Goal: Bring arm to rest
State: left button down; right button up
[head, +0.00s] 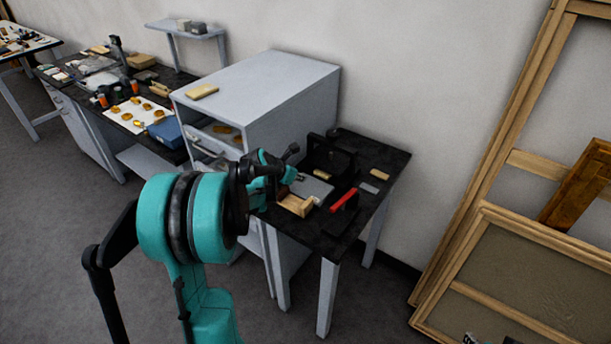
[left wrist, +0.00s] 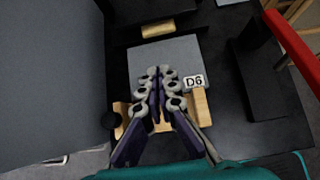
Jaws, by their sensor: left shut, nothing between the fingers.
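My left arm, teal and black, reaches in from the lower left of the head view. Its left gripper (left wrist: 160,75) shows in the left wrist view with the fingers together and nothing between them. It is over a grey plate (left wrist: 185,52) with a wooden block frame and a D6 label (left wrist: 194,82) on the dark bench top. In the head view the arm's wrist hides part of the bench and the fingers are hard to make out. My right gripper does not show in either view.
The black bench (head: 385,153) bears a red-handled tool (head: 343,200), a wooden block (head: 297,205) and small pieces. A grey cabinet (head: 270,95) stands close on the left. Wooden frames (head: 520,225) lean at the right. The floor in front of the bench is open.

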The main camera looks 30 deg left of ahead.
pick_arm(q)
jog(key=shift+s+r, duration=0.35)
jog(key=s+d+r+m+g, duration=0.1)
jog(key=s+d+r+m, duration=0.2)
jog(key=s+d+m, duration=0.35)
jog(key=s+d+r+m, duration=0.3)
jog(key=s+d+m, duration=0.1)
jog(key=d+m, duration=0.45)
jog(key=s+d+f+m, duration=0.1)
jog(key=s+d+m, duration=0.3)
jog(key=s+m, duration=0.4)
jog(key=s+d+f+m, duration=0.1)
jog(key=s+d+m, duration=0.3)
jog(key=s+m, duration=0.4)
jog(key=m, duration=0.4)
jog(key=shift+g+y, duration=0.4)
